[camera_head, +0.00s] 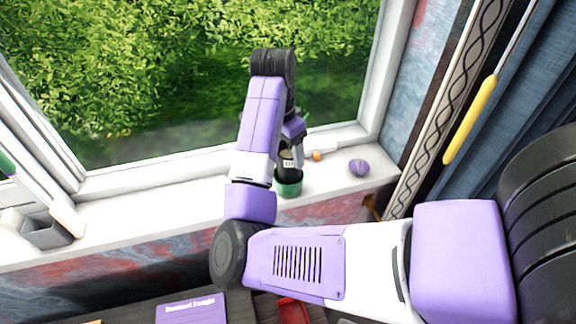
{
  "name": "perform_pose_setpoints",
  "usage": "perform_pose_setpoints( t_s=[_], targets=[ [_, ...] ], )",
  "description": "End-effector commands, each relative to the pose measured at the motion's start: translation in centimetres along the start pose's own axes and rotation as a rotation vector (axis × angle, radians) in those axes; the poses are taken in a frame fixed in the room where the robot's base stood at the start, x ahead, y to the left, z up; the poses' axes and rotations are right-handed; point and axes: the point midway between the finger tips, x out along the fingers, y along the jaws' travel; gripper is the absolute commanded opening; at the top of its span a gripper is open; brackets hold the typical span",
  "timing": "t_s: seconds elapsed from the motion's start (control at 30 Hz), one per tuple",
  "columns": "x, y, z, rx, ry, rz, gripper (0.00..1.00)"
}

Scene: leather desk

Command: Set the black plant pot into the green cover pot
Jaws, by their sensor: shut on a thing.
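The green cover pot (290,189) stands on the white window sill, just right of my arm's purple and white forearm. The black plant pot (287,172) is upright directly above it, and its lower part meets or overlaps the green rim in the head view. I cannot tell how deep it sits inside. My gripper (291,150) points down from above and is shut on the black plant pot. A small pale label shows near the jaws. My forearm hides part of the left side of both pots and of the gripper.
A purple stone-like object (359,167) and a small orange object (316,156) lie on the sill (150,216) to the right. A grey box (44,232) stands far left. The sill's middle left is clear. A purple book (191,309) and red item (293,311) lie below.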

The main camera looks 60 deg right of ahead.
Motion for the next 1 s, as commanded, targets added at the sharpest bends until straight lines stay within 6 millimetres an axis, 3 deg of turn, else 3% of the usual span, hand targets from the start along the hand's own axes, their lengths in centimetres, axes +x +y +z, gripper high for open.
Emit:
perform_pose_setpoints(
  t_s=[0.5,0.9,0.93,1.0],
  targets=[
    [4.9,0.0,0.8,-0.003,0.001,0.000,0.00],
    [5.6,-0.1,0.9,-0.001,0.000,-0.002,0.00],
    [5.5,-0.1,0.9,-0.001,0.000,-0.002,0.73],
    [5.5,-0.1,0.9,-0.001,0.000,-0.002,0.86]
  ],
)
